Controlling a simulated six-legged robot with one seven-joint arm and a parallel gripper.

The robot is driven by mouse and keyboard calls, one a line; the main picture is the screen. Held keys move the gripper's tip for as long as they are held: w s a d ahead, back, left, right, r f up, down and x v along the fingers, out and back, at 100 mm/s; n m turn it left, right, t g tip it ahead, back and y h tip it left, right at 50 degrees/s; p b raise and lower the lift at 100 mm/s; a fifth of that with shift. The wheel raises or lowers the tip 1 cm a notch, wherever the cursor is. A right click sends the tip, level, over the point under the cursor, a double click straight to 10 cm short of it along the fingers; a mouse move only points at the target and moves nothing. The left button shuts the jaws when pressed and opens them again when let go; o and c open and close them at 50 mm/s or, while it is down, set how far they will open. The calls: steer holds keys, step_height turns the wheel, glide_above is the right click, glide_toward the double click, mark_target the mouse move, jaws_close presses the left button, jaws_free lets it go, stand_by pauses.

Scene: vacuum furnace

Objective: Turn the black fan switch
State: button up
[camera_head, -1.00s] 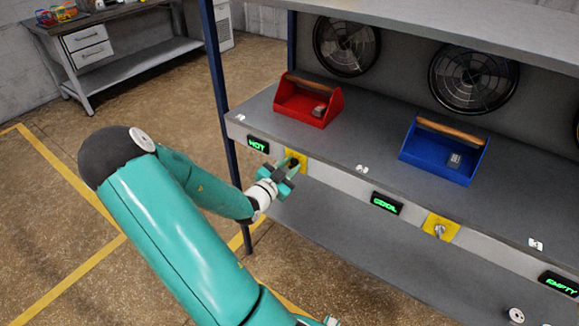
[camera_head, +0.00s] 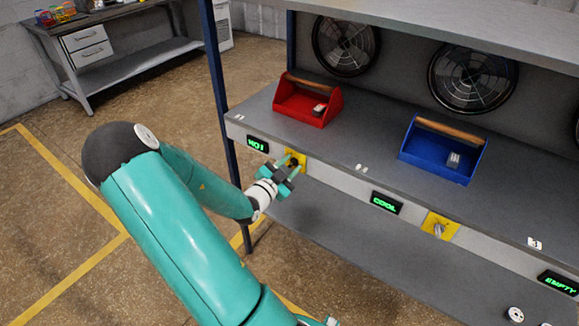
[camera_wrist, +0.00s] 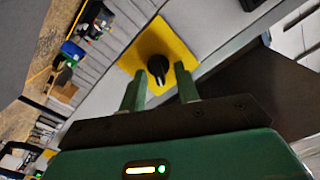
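The black fan switch (camera_wrist: 157,67) is a dark knob on a yellow plate (camera_wrist: 181,48) in the wrist view. My gripper (camera_wrist: 160,85) is open, with one finger to each side of the knob and the knob showing between and just beyond the fingertips. Whether a finger touches it, I cannot tell. In the head view my gripper (camera_head: 290,172) is in front of the yellow plate (camera_head: 296,156) on the shelf's front edge, beside the display reading HOT (camera_head: 257,144). It mostly hides the knob there.
A red toolbox (camera_head: 306,104) and a blue toolbox (camera_head: 440,152) stand on the shelf, with fans (camera_head: 472,78) behind. A COOL display (camera_head: 386,202) and a second yellow plate with a grey switch (camera_head: 438,229) are to the right. A blue post (camera_head: 217,90) stands left of my gripper.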

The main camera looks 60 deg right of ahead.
steer(key=w+a, duration=0.2)
steer(key=a, duration=1.1)
steer(key=shift+a, duration=0.3)
steer(key=shift+w, duration=0.1)
